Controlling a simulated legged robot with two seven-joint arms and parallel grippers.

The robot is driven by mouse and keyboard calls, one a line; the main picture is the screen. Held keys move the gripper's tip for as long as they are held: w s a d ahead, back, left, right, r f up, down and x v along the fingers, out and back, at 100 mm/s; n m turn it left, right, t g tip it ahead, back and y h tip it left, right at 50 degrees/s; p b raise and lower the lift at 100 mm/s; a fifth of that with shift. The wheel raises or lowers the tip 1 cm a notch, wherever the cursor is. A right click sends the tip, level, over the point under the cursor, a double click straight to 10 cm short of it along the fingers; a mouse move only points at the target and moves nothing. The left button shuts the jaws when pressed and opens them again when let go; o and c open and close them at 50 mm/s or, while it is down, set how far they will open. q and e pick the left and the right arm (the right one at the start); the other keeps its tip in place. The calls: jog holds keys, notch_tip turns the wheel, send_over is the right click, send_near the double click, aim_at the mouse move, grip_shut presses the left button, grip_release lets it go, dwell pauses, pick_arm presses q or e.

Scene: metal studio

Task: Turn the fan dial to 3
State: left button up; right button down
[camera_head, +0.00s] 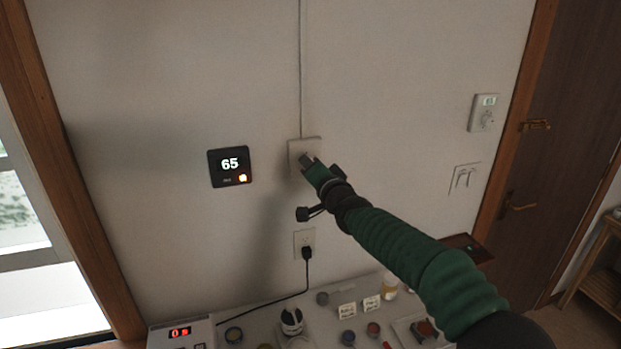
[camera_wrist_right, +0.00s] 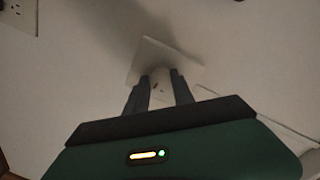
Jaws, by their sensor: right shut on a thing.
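The fan dial is on a pale square wall plate (camera_head: 298,146) in the middle of the wall, with a cable running straight up from it. My right gripper (camera_head: 307,162) is at the plate and covers most of the dial in the head view. In the right wrist view the two fingers of my right gripper (camera_wrist_right: 160,85) are shut on the pale dial knob (camera_wrist_right: 162,84) in front of the plate (camera_wrist_right: 150,55). The dial's numbers cannot be read in either view. My left gripper is not in view.
A black thermostat (camera_head: 229,167) reading 65 is left of the plate. An outlet (camera_head: 304,243) with a black plug is below. A white controller (camera_head: 485,113) and a switch plate (camera_head: 465,178) are at right. A cluttered counter (camera_head: 262,318) runs along the bottom.

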jog(key=m+b, duration=0.2)
jog(key=m, duration=0.2)
jog(key=shift+w+d+r+m+b, duration=0.1)
jog(key=shift+d+r+m+b, duration=0.1)
jog(key=shift+d+m+b, duration=0.15)
jog(key=shift+a, duration=0.1)
dwell(0.3)
jog(key=c, duration=1.5)
grip_release()
jog(key=o, duration=0.4)
jog(key=shift+w+f+y, duration=0.15)
jog(key=shift+f+y, duration=0.1)
jog(key=shift+y, duration=0.05)
